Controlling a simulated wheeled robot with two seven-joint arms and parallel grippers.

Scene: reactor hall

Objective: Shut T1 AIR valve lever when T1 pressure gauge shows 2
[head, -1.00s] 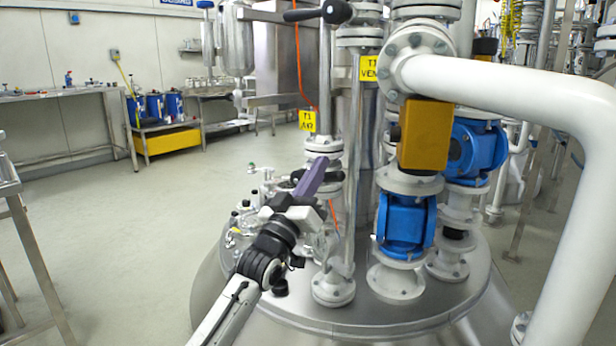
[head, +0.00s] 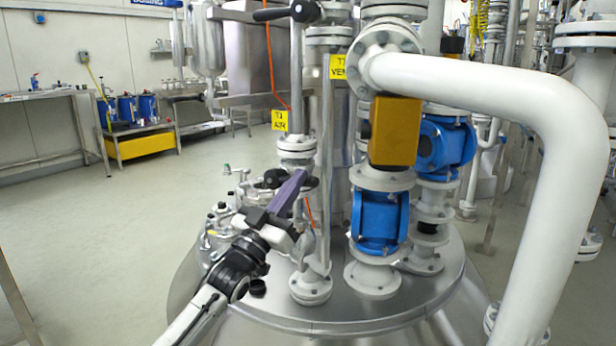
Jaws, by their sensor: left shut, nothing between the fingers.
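The yellow T1 AIR label (head: 281,120) hangs beside a thin vertical pipe on the steel tank lid. Below it is a flanged valve (head: 297,147). A black lever (head: 274,178) shows at that valve, partly hidden behind my gripper. My left gripper (head: 303,176) has purple fingers, shut and empty, pointing up and right in front of the lever. I cannot tell whether they touch it. The lever's exact position is unclear. I cannot make out a T1 pressure gauge or its reading. My right gripper is not in view.
A T1 VENT label (head: 340,67) and a black-ended lever (head: 305,11) are above. Blue valve bodies (head: 380,222), a yellow box (head: 395,131) and a thick white pipe (head: 480,85) crowd the right. Small fittings (head: 222,212) sit left. Open floor (head: 100,220) lies further left.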

